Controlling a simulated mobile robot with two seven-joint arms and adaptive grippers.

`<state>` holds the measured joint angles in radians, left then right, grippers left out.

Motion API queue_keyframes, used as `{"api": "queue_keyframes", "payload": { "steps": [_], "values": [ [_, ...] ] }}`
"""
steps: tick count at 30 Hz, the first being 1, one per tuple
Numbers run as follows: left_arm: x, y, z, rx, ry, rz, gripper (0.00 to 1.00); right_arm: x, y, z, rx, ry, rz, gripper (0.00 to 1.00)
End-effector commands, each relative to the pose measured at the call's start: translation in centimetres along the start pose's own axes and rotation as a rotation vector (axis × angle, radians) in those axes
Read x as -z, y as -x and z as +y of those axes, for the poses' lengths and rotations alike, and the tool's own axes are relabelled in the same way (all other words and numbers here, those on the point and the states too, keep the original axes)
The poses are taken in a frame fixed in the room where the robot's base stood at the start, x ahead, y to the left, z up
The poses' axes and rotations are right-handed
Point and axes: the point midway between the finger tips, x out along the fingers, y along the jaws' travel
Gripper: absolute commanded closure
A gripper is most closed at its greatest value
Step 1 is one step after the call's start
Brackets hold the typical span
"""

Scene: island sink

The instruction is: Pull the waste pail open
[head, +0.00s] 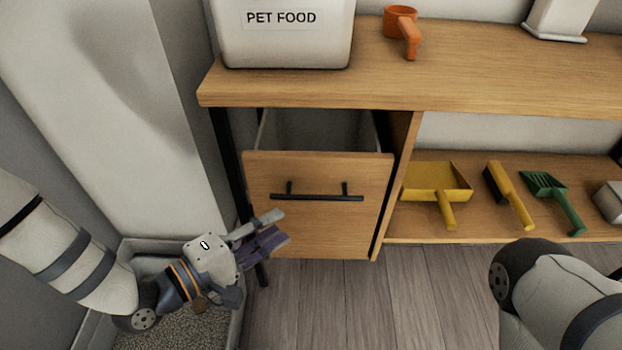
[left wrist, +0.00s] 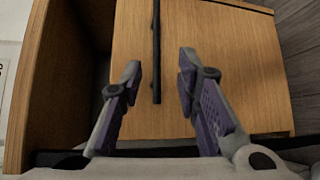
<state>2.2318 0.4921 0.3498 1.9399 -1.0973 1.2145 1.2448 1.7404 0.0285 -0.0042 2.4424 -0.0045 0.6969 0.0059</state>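The waste pail appears to be the pull-out with a wooden front (head: 318,225) and a black bar handle (head: 317,197) under the counter. It stands partly pulled out, and its grey hollow inside shows behind the front. My left gripper (head: 279,228) is open and empty, just below and left of the handle's left end. In the left wrist view the handle (left wrist: 156,50) runs toward the gap between the open fingers (left wrist: 161,78); the fingers do not close on it. My right arm shows at the lower right, but its gripper is out of frame.
A grey litter box (head: 125,248) lies under my left arm. A white pet food bin (head: 283,45) and an orange scoop (head: 402,22) stand on the counter. A yellow dustpan (head: 436,180), brush (head: 508,195) and green scoop (head: 552,198) lie on the right shelf. The floor in front is clear.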

Motion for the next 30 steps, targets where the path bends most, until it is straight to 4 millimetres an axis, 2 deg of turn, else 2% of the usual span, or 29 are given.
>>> {"api": "queue_keyframes", "payload": {
  "steps": [5, 12, 18, 22, 28, 29, 30],
  "values": [
    [0.1, -1.8, 0.2, -0.013, 0.002, -0.004, 0.70, 0.1, -0.4, 0.0, -0.001, 0.000, -0.007, 0.60],
    [0.1, -8.0, 0.1, -0.011, 0.001, -0.004, 0.70, 0.4, -1.5, 0.0, -0.001, 0.001, -0.022, 0.60],
    [0.1, -11.4, 0.2, -0.009, 0.001, -0.002, 0.70, 0.6, -2.0, -0.1, 0.000, 0.002, -0.030, 0.60],
    [0.1, -12.1, 0.3, -0.009, 0.002, 0.000, 0.70, 0.6, -2.1, -0.1, 0.000, 0.003, -0.032, 0.60],
    [0.1, -12.2, 0.4, -0.009, 0.002, 0.000, 0.70, 0.6, -2.1, -0.1, 0.000, 0.003, -0.031, 0.60],
    [0.1, -12.2, 0.4, -0.009, 0.002, 0.000, 0.72, 0.6, -2.1, -0.1, 0.000, 0.003, -0.031, 0.60],
    [0.1, -12.2, 0.4, -0.009, 0.002, 0.000, 0.81, 0.6, -2.1, -0.1, 0.000, 0.003, -0.031, 0.60]
  ]
}}
